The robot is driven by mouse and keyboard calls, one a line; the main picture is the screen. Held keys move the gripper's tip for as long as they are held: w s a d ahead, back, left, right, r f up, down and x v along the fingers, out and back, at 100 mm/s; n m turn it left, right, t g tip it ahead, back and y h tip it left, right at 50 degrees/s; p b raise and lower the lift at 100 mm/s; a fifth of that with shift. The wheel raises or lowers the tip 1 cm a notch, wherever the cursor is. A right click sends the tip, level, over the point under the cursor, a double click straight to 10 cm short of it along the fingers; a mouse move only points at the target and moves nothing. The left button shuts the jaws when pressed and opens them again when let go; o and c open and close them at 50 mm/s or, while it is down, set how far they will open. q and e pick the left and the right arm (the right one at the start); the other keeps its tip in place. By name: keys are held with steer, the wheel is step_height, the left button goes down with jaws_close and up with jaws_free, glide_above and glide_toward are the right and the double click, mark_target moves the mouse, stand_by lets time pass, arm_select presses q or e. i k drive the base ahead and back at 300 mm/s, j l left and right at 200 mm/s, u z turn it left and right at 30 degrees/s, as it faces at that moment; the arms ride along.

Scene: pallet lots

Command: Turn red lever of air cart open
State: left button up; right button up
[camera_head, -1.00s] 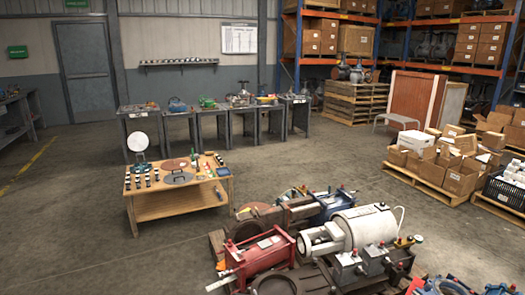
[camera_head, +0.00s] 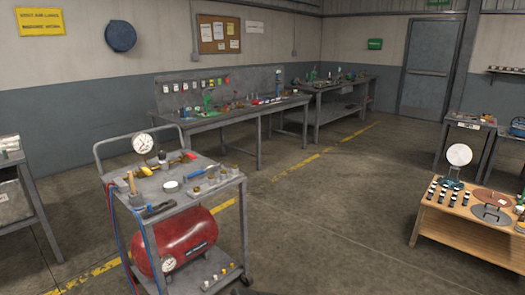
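The air cart (camera_head: 200,183) stands at the lower left in the head view, a grey wheeled cart with a push handle at its left. A red tank (camera_head: 183,241) lies on its lower part. A white pressure gauge (camera_head: 142,143) stands up at the back left of the top. A small red piece (camera_head: 189,155), which looks like the red lever, is on the cart's top among brass fittings and tools. It is too small to tell its exact turn position. Neither of my grippers is in view.
A wooden table (camera_head: 460,236) with a round white disc and several small parts stands at the right. Grey workbenches (camera_head: 200,123) line the back wall. Another bench (camera_head: 10,160) is at the left edge. The concrete floor (camera_head: 330,220) between cart and wooden table is clear.

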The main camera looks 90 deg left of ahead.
mark_target(189, 155)
steer(key=u, duration=2.65)
steer(key=i+u, duration=0.4)
steer(key=i+l+u, duration=0.15)
steer(key=u, duration=0.25)
steer(key=i+l, duration=1.05)
